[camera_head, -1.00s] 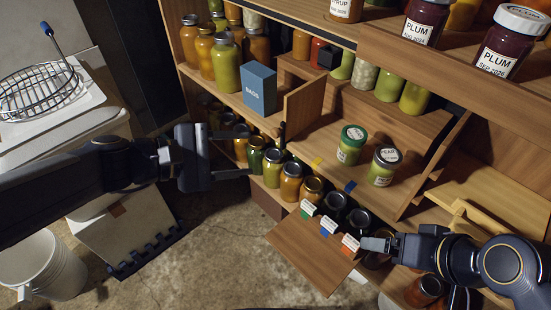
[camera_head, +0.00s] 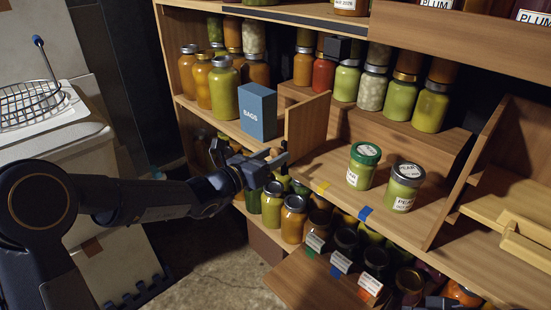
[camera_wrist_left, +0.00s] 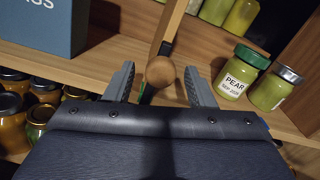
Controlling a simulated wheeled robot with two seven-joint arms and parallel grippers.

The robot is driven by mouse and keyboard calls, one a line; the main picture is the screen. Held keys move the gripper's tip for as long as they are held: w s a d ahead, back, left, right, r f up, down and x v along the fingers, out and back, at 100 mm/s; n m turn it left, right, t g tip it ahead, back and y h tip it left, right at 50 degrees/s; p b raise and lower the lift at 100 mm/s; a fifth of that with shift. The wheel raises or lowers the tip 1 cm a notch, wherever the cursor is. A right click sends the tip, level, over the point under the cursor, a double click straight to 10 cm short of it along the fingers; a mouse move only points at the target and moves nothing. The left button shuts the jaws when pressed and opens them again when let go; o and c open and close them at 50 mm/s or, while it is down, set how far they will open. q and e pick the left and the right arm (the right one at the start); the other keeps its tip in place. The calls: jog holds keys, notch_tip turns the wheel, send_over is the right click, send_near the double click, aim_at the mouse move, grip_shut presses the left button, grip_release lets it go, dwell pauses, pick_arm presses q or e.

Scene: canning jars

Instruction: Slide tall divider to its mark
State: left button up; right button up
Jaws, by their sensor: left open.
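The tall divider (camera_head: 307,122) is an upright wooden board on the middle shelf, right of the blue BAGS box (camera_head: 258,112). A round wooden knob (camera_wrist_left: 160,72) on a dark fitting is at the divider's front edge (camera_wrist_left: 173,22) in the left wrist view. My left gripper (camera_head: 274,158) is open in front of the divider. Its two fingers stand either side of the knob, with gaps visible. A yellow tape mark (camera_head: 322,187) and a blue tape mark (camera_head: 365,213) are on the shelf's front edge, right of the divider. My right gripper (camera_head: 438,302) is barely visible at the bottom edge.
Two green jars, one with a green lid (camera_head: 363,166) and one with a grey lid (camera_head: 404,187), stand on the shelf right of the divider. Several jars fill the shelf below. A labelled wooden board (camera_head: 315,285) juts out low. Bare shelf lies between divider and jars.

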pick_arm(q)
jog(key=shift+w+d, duration=0.45)
jog(key=shift+d, duration=0.05)
grip_shut()
